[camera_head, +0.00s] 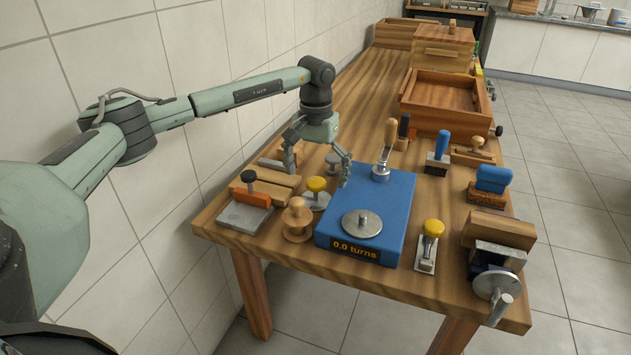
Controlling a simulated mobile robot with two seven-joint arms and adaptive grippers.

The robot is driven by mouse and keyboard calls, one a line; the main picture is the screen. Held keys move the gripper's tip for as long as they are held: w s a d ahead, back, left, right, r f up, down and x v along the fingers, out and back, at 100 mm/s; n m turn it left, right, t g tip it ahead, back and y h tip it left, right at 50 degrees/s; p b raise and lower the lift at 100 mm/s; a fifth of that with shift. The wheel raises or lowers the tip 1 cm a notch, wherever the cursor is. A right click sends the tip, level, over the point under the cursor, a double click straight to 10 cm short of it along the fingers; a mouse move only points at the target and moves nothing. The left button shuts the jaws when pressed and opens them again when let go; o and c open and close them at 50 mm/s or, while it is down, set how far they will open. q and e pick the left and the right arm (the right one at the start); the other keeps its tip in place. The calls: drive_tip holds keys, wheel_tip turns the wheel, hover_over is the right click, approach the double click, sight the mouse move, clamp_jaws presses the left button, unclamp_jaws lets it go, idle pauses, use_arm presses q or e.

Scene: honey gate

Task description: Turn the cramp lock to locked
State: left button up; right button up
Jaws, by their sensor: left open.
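A blue box (394,206) stands on the wooden table, with "0.0 turns" on its front. On its top are a round metal disc with a centre pin (362,224) near the front and a metal fitting with an upright wooden-handled lever (386,148) at the back. This lever may be the cramp lock; no label confirms it. My left gripper (316,172) points down with its fingers spread, empty. It is left of the lever, its right finger near the box's back left edge. Whether that finger touches the box cannot be told. My right gripper is not in view.
Left of the box are a yellow-knobbed piece (316,191), a wooden knob (297,220) and an orange-and-grey tool (246,210). Right are a yellow-topped clamp (430,245), a blue-handled stamp (439,152) and a vise (496,275). A wooden tray (448,121) stands behind. A tiled wall borders the left.

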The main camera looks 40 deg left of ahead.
sight(316, 180)
use_arm(q)
drive_tip(key=shift+r+p, duration=2.55)
drive_tip(key=shift+r, duration=1)
drive_tip(key=shift+f, duration=0.1)
